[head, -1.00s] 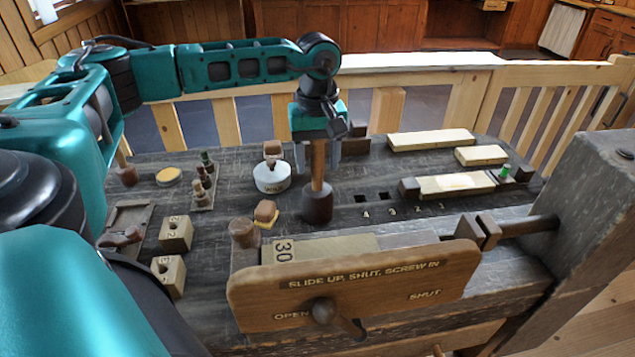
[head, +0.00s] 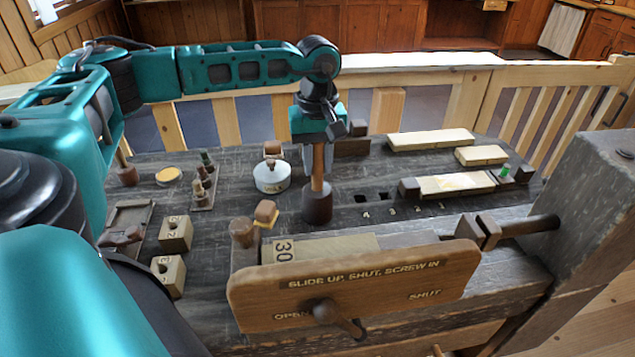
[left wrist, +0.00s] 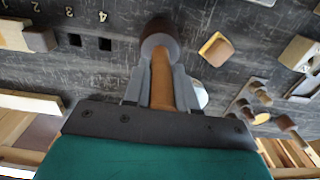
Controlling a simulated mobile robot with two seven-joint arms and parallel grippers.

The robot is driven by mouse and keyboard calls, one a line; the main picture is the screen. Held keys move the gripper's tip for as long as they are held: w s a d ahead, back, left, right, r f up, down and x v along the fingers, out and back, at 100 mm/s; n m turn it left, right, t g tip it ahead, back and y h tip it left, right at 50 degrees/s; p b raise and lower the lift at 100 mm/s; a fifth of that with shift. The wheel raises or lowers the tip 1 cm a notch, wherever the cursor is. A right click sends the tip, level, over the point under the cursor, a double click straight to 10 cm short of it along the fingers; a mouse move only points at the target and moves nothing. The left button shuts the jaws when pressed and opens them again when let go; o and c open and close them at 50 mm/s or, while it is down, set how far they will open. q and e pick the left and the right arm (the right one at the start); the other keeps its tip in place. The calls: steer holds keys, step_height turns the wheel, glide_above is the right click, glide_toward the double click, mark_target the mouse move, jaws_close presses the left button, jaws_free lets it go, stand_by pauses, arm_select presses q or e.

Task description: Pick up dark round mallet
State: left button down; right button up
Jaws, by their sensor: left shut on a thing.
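The dark round mallet (head: 317,203) stands head down on the dark bench top, with its lighter wooden handle pointing up. It also shows in the left wrist view (left wrist: 160,38), its handle running between my fingers. My left gripper (head: 318,160) is above the head, its grey fingers shut on the handle; the left wrist view shows one finger on each side (left wrist: 161,85). Whether the head still touches the bench I cannot tell. My right gripper is not in view.
A white round tin (head: 271,178) stands just left of the mallet. A wooden vise board (head: 350,285) with lettering is in front. Numbered blocks (head: 175,233) lie at the left, pale wooden bars (head: 430,140) at the back right. Square holes (head: 372,197) are right of the mallet.

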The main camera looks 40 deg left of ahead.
arm_select(q)
steer(key=shift+r, duration=0.1)
step_height(320, 180, up, 20)
steer(key=p, duration=0.1)
steer(key=shift+p, duration=0.35)
stand_by(0.4)
steer(key=c, duration=1.5)
jaws_free()
jaws_close()
